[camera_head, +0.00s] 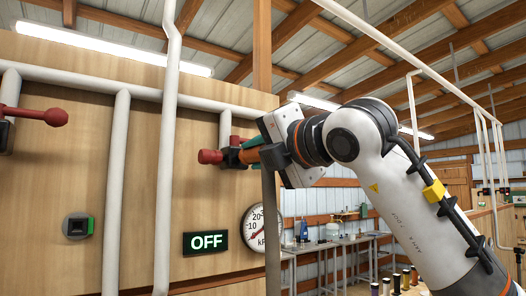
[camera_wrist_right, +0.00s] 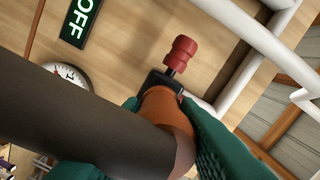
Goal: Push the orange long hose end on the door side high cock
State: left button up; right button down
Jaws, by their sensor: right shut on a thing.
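The high cock (camera_head: 232,157) is a dark body with a red handle (camera_head: 209,156), on a white pipe near the board's right edge. My right gripper (camera_head: 259,154) has green fingers and is shut on the orange hose end (camera_head: 253,141) right beside this cock. In the right wrist view the orange end (camera_wrist_right: 160,103) sits between the green fingers, against the dark cock body (camera_wrist_right: 157,82), with the red handle (camera_wrist_right: 180,54) beyond. I cannot tell how far it is on. The dark hose (camera_wrist_right: 80,122) runs back to the lower left. My left gripper is not in view.
Another red-handled cock (camera_head: 45,117) is at the far left of the wooden board. White pipes (camera_head: 117,190) run along it. A gauge (camera_head: 257,228), a lit OFF sign (camera_head: 206,242) and a switch (camera_head: 77,226) are below. Workbenches (camera_head: 345,241) stand behind at the right.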

jog(key=shift+w+a, duration=0.35)
jog(key=shift+w, duration=0.2)
jog(key=c, duration=1)
grip_release()
jog(key=shift+s+d, duration=0.1)
jog(key=shift+s+d+f+b, duration=0.15)
jog(key=shift+s+d+b, duration=0.05)
jog(key=shift+s+b, duration=0.15)
jog(key=shift+b+v, duration=2.7)
jog(key=shift+v, duration=2.85)
